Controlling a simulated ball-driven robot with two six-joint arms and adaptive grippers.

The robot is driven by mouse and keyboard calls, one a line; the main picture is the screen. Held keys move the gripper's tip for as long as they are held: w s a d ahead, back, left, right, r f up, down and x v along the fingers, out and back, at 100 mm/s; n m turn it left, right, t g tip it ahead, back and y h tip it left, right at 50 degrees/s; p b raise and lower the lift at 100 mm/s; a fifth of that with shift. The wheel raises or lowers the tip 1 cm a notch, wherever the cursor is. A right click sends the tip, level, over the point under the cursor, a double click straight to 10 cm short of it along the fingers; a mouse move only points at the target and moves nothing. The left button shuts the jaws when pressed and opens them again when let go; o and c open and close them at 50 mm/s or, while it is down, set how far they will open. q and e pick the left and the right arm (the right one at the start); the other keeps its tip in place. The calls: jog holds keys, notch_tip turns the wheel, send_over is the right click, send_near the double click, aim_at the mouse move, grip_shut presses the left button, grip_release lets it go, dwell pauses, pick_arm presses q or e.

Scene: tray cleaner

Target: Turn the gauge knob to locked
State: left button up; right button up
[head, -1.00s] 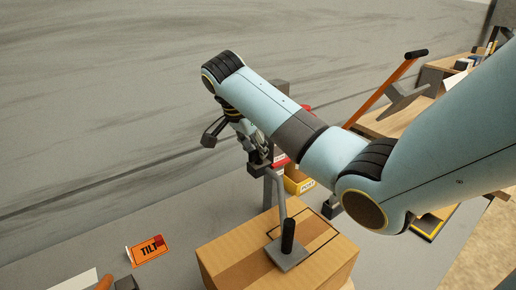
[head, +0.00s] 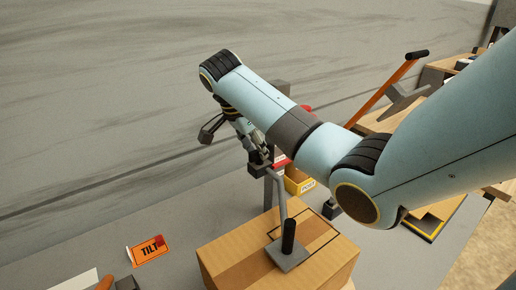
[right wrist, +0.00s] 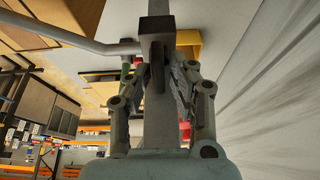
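My right gripper (head: 258,154) is at the upper part of a grey post with a dark grey block (head: 256,171), beyond the cardboard box. In the right wrist view its two fingers (right wrist: 160,82) stand apart, one on each side of a dark grey block with a narrow raised bar (right wrist: 155,70). The fingers look open around it; contact is not clear. This block may be the gauge knob, but no dial or locked mark is readable. My right arm hides much of the area behind it. My left gripper is not in view.
A cardboard box (head: 225,250) stands in front, with a grey plate and bent rod (head: 283,258) on it. A yellow bin (head: 300,188) is behind it. An orange TILT sign (head: 149,251) lies left.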

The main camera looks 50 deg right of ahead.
aim_at(256, 150)
jog(key=shift+a+r, duration=0.15)
jog(key=shift+r, duration=0.2)
jog(key=v, duration=0.2)
jog(key=shift+w+a+r, duration=0.15)
jog(key=shift+a+r, duration=0.05)
jog(key=shift+a, duration=0.15)
jog(key=w+a, duration=0.2)
jog(key=a, duration=0.9)
jog(key=shift+a+f, duration=0.1)
jog(key=shift+f, duration=0.05)
